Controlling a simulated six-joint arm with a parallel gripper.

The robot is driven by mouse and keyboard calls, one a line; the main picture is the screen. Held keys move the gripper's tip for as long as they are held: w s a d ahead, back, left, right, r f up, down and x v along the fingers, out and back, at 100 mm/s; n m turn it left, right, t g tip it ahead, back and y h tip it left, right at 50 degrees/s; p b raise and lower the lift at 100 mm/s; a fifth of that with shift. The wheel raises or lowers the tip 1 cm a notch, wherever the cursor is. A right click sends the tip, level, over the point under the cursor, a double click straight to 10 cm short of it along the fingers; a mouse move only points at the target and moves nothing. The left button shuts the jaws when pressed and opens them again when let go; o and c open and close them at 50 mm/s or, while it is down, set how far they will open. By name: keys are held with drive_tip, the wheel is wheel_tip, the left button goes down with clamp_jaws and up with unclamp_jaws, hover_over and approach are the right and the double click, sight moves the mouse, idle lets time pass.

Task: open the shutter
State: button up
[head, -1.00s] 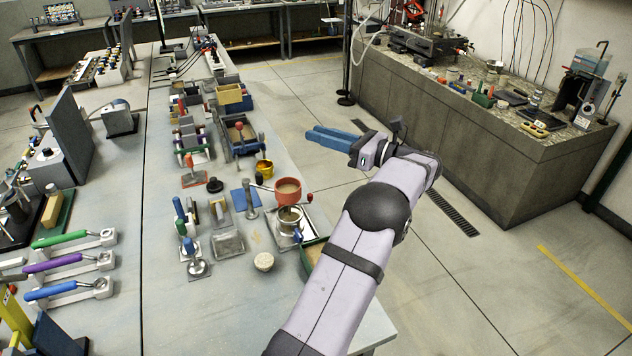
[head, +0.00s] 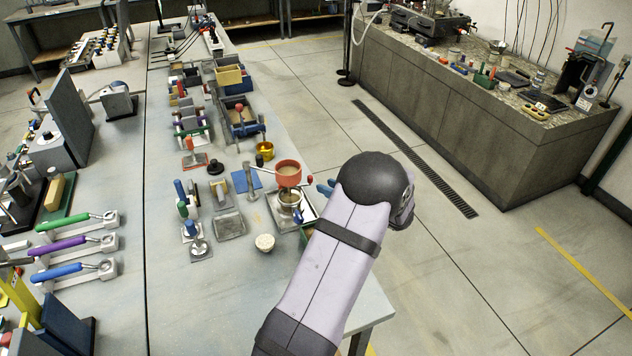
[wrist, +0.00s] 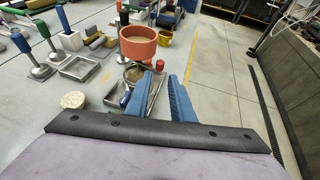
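A red bowl-shaped hopper (head: 288,173) with tan contents stands on a thin arm above a metal cup (head: 289,199) near the table's right edge. A red knob (head: 310,181) sits beside the hopper on its right. I cannot make out the shutter as a separate part. The hopper (wrist: 137,43) and cup (wrist: 136,76) also show ahead in the wrist view. My gripper (wrist: 161,82) has its two blue fingers spread, with nothing held between them, just right of the cup. In the head view my gripper (head: 325,187) is mostly hidden behind my arm.
A shallow metal tray (head: 306,207) lies under the cup, with a blue knob in front. A white round piece (head: 265,242) and a yellow cup (head: 265,150) are close by. Blocks and handled tools crowd the left. Open floor lies right of the table.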

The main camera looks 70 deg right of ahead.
sight(312, 180)
drive_tip(key=shift+p+x, duration=1.45)
drive_tip(key=shift+x, duration=2.2)
clamp_jaws()
